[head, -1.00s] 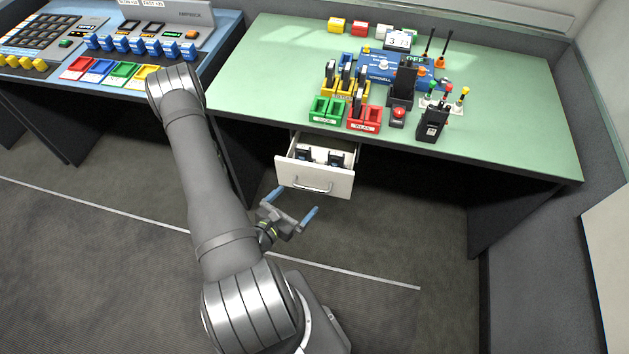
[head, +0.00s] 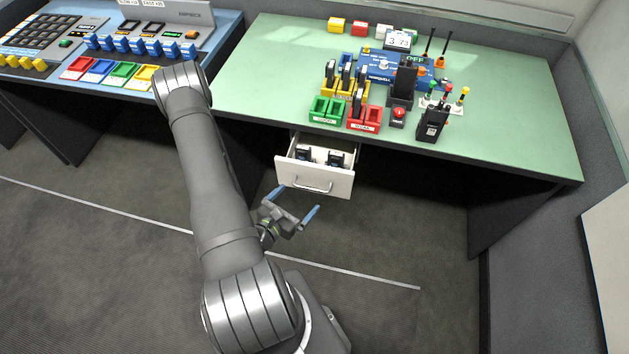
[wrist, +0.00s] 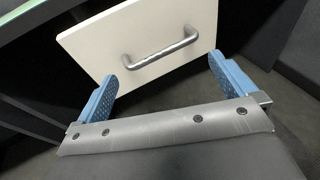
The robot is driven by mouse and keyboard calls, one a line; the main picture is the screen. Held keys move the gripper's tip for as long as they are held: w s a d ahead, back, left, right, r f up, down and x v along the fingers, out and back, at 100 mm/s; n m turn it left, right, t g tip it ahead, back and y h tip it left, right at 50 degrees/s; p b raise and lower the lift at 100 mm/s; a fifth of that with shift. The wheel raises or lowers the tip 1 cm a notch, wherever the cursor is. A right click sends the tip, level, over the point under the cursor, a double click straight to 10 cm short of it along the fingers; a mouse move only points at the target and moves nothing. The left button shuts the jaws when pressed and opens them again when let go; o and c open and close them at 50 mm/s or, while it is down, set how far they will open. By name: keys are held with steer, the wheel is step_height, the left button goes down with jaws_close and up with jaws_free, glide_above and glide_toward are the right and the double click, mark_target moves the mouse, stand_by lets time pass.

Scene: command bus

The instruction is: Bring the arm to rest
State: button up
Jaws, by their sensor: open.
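My gripper (head: 294,204) is open and empty, with two blue fingers, in the head view. It hangs below and in front of the white drawer (head: 313,179), apart from it. In the wrist view the two fingers of my gripper (wrist: 160,82) stand wide apart, with the drawer front (wrist: 92,40) and its metal handle (wrist: 160,48) beyond them. The drawer is pulled out under the green desk, and dark devices (head: 335,159) lie inside it.
The green desk (head: 510,120) bears green bins (head: 326,110), red bins (head: 364,118), a blue panel (head: 390,68), a black radio (head: 432,122) and a red button (head: 398,117). A blue console (head: 75,45) stands at the left. The floor (head: 400,250) in front is clear.

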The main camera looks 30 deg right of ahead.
steer(key=v, duration=1)
stand_by(0.4)
steer(key=shift+d, duration=0.15)
stand_by(0.4)
steer(key=x, duration=0.8)
steer(key=shift+w+d, duration=0.2)
steer(key=shift+d, duration=0.1)
stand_by(0.4)
steer(key=shift+f, duration=0.1)
steer(key=shift+a, duration=0.15)
